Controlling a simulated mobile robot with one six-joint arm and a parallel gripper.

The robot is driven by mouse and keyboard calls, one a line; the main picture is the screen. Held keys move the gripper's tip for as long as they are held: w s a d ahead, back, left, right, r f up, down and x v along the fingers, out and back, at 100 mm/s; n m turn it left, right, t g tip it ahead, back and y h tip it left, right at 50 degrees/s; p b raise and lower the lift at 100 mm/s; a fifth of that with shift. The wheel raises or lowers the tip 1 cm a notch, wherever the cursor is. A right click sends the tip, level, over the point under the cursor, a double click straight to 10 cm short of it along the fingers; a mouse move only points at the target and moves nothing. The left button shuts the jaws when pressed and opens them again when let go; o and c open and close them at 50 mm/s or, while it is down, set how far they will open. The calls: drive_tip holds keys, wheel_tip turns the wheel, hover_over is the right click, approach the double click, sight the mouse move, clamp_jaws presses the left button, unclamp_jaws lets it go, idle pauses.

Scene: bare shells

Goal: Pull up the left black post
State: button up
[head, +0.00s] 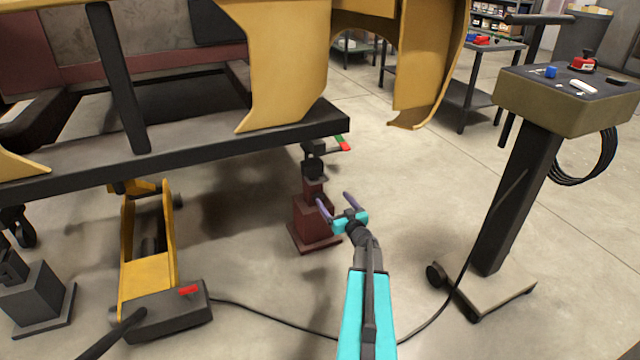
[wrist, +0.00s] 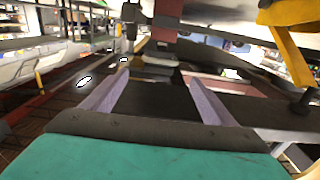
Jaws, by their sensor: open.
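A black post (head: 119,78) rises from the dark frame (head: 200,150) at the left in the head view, leaning slightly. I see no second upright black post on this frame. My gripper (head: 337,205) is low at the centre, right of and below the post, well apart from it. Its two pale purple fingers are spread, with nothing held between them. In the wrist view my gripper (wrist: 157,74) also shows open fingers. I cannot make out the post for sure in the wrist view.
A red-brown stand (head: 313,222) stands close beside my gripper, under the frame's corner. Yellow shell panels (head: 285,65) hang above the frame. A yellow jack (head: 148,275) is at the lower left. A console (head: 560,100) stands at right, its cable crossing the floor.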

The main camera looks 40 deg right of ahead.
sight(321, 182)
drive_tip(key=shift+b+x, duration=2.5)
drive_tip(key=shift+x, duration=4.45)
